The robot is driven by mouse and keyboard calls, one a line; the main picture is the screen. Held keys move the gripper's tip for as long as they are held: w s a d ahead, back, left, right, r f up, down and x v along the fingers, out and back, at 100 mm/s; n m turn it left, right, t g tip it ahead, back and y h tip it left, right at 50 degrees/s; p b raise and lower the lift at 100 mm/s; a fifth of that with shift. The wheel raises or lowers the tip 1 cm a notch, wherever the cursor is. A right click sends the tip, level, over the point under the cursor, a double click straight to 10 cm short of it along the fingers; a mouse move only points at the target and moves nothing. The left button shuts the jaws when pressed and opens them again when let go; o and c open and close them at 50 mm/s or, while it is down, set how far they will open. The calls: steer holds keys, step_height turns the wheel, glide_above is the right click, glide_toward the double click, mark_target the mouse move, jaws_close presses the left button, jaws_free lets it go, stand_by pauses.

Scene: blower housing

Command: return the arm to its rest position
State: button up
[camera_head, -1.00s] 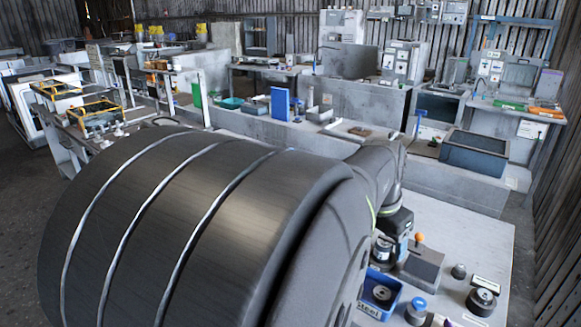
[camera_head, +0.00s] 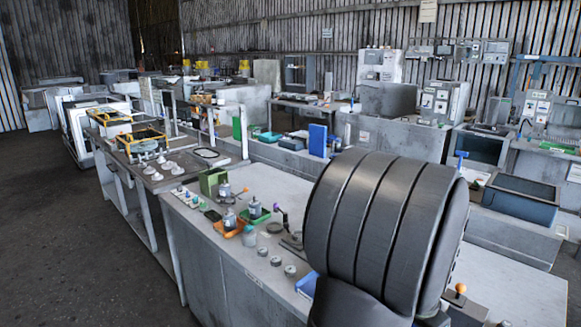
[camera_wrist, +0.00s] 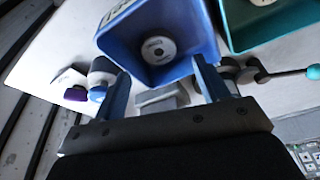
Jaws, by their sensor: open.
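My gripper (camera_wrist: 160,92) shows in the wrist view with its two blue fingers spread apart and nothing between them. Beyond the fingertips is a blue bin (camera_wrist: 188,62) with a round grey metal part (camera_wrist: 158,50) inside it. In the head view, my large dark ribbed arm link stands upright at centre right. It hides my gripper there and part of the bench behind it.
A teal bin (camera_wrist: 262,34) lies right of the blue one. On the bench (camera_head: 235,265) in the head view are a green box (camera_head: 212,181), an orange tray (camera_head: 227,229), a green tray (camera_head: 255,215) and several small parts. Bare bench shows at front left.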

steer(key=shift+r, duration=0.6)
steer(key=shift+f, duration=0.1)
